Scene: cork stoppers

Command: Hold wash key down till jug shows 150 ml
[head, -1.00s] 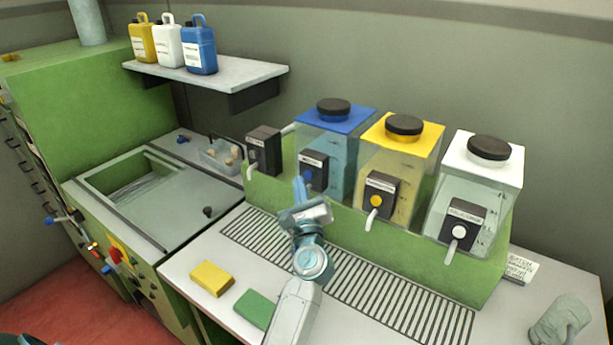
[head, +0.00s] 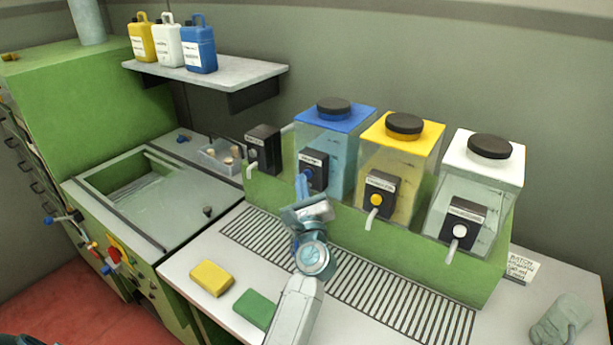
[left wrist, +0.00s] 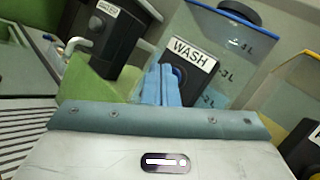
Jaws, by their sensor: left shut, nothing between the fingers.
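The wash tank (head: 330,125) has a blue lid and stands leftmost of three tanks. Its black dispenser box (head: 318,165) carries a label reading WASH, legible in the left wrist view (left wrist: 193,53). My left gripper (head: 303,178) is shut and empty, its blue fingertips right at the front of this box, where the key sits. In the left wrist view the fingers (left wrist: 160,86) overlap the box's lower left and hide most of the key. I cannot tell whether they touch or press it. The jug is not visible; my gripper and arm cover the area below the spout.
A yellow tank (head: 400,155) and a white-lidded tank (head: 485,185) stand to the right. A slatted drain grate (head: 375,295) runs in front. A yellow sponge (head: 211,278), a green pad (head: 255,308) and a glove (head: 562,320) lie on the counter. A basket (head: 222,157) is behind left.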

